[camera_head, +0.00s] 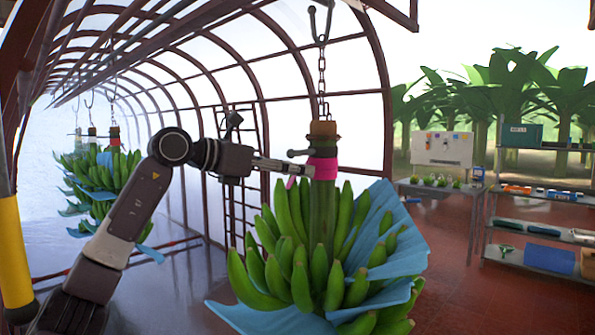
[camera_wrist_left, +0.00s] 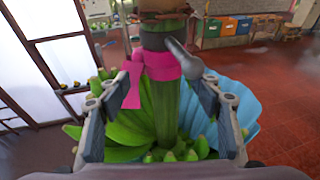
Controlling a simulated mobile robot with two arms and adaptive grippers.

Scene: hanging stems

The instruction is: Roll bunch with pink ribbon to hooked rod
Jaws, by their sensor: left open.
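The banana bunch with the pink ribbon (camera_head: 322,167) hangs upright from a chain (camera_head: 322,75), its green fruit (camera_head: 320,265) partly wrapped in blue sheets. The ribbon also shows in the left wrist view (camera_wrist_left: 158,67), tied around the green stem (camera_wrist_left: 166,110). My left gripper (camera_head: 303,169) is open at ribbon height, its tips at the stem's left side in the head view. In the wrist view the stem stands between the two open fingers (camera_wrist_left: 160,85); contact cannot be told. A hook (camera_head: 320,22) tops the chain. I cannot tell which part is the hooked rod. My right gripper is out of view.
Other bunches (camera_head: 100,185) with blue sheets hang at the left, under hooks (camera_head: 88,100). A ladder-like frame (camera_head: 230,190) stands behind my arm. A table (camera_head: 440,186) and loaded shelves (camera_head: 545,210) stand at the right. The red floor (camera_head: 470,290) between is clear.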

